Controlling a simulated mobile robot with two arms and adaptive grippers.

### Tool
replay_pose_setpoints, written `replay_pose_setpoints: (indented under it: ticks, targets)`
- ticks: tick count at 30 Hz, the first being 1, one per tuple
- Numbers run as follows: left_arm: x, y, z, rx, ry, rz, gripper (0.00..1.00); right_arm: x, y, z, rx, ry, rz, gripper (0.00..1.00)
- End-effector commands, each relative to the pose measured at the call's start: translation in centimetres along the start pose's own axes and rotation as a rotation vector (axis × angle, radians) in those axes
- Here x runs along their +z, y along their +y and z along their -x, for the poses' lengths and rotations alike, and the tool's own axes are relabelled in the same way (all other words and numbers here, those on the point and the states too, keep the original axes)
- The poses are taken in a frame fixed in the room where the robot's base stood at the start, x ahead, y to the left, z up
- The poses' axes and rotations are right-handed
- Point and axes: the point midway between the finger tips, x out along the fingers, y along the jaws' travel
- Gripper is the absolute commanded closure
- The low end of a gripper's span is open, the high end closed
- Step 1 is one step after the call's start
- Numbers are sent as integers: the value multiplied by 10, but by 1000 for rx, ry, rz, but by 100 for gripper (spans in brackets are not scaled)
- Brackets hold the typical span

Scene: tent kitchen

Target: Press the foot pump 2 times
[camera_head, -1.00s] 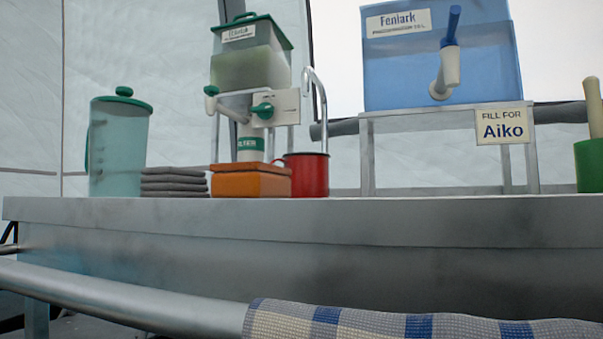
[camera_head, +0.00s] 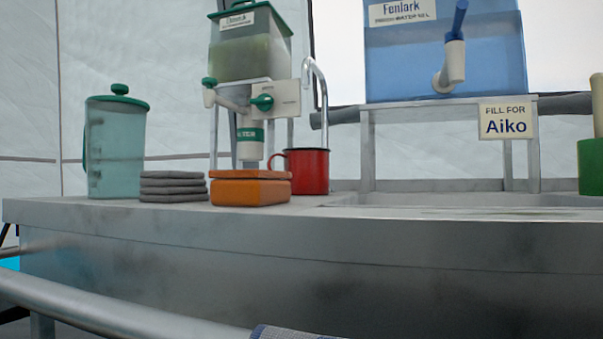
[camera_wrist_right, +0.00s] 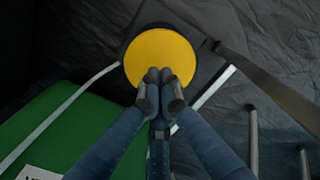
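The foot pump shows in the right wrist view as a round yellow pad (camera_wrist_right: 160,50) on a black base (camera_wrist_right: 130,88) on the dark floor. My right gripper (camera_wrist_right: 159,78) has its two fingertips close together with nothing between them. The fingertips overlap the near edge of the yellow pad; I cannot tell whether they touch it or how far the pad is pressed. My left gripper is in neither view. The head view does not show the pump.
A metal counter (camera_head: 300,260) holds a teal jug (camera_head: 115,145), grey cloths (camera_head: 173,187), an orange box (camera_head: 250,192), a red mug (camera_head: 312,172) and a blue water tank (camera_head: 420,65). A rail (camera_head: 110,310) runs in front. A green panel (camera_wrist_right: 75,130) lies beside the pump.

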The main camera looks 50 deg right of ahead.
Motion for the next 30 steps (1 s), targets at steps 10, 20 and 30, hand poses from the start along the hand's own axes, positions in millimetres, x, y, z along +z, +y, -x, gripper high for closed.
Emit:
replay_pose_setpoints:
  ticks: [10,20,30]
  targets:
    - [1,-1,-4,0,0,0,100,0,0,5,0,0,0,100]
    - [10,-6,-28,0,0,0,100,0,0,38,0,0,0,100]
    - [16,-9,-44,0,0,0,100,0,0,61,0,-1,0,100]
